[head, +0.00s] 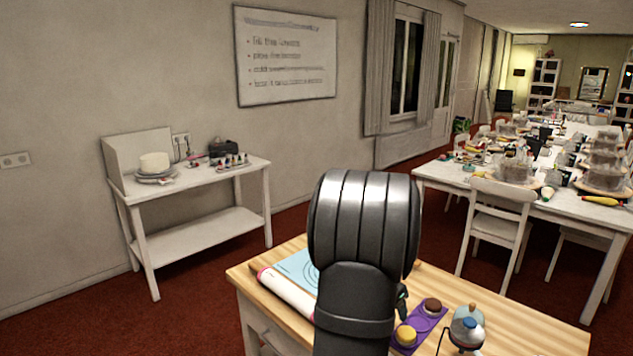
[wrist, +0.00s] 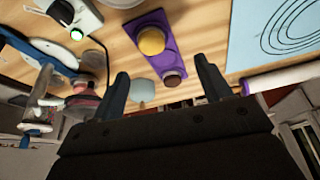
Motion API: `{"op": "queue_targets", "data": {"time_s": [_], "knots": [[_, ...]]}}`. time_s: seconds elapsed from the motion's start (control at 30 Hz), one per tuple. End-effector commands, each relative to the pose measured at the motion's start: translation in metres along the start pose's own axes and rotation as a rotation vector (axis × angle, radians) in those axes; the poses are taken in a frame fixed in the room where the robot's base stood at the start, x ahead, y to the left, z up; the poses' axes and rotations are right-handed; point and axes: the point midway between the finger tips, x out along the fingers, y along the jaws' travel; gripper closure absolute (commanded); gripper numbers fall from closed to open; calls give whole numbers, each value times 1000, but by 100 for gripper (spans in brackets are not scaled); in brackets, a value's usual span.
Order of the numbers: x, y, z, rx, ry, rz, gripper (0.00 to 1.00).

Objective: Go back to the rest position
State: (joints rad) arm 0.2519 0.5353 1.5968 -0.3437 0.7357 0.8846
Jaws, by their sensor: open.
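My gripper (wrist: 163,90) shows in the wrist view with its two dark fingers spread apart and nothing between them that it holds. In the head view my dark arm covers the middle of the wooden table (head: 545,338), and the gripper's fingers are hidden behind it. In the wrist view the fingers are seen against the tabletop, with a purple tray (wrist: 148,22) beyond them. The tray bears a yellow round piece (wrist: 151,41) and a brown round piece (wrist: 172,80).
A blue mat (head: 297,268) and a white rolling pin (head: 287,291) lie left of my arm. A white side table (head: 205,232) stands by the wall; a long white table (head: 440,174) with cakes is at right.

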Motion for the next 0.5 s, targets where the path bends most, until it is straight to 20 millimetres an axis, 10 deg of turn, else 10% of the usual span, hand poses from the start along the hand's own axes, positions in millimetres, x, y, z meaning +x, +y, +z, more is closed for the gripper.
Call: {"op": "queue_targets", "data": {"time_s": [0.5], "knots": [[4,-26,52,-357,-6,-146,29]]}}
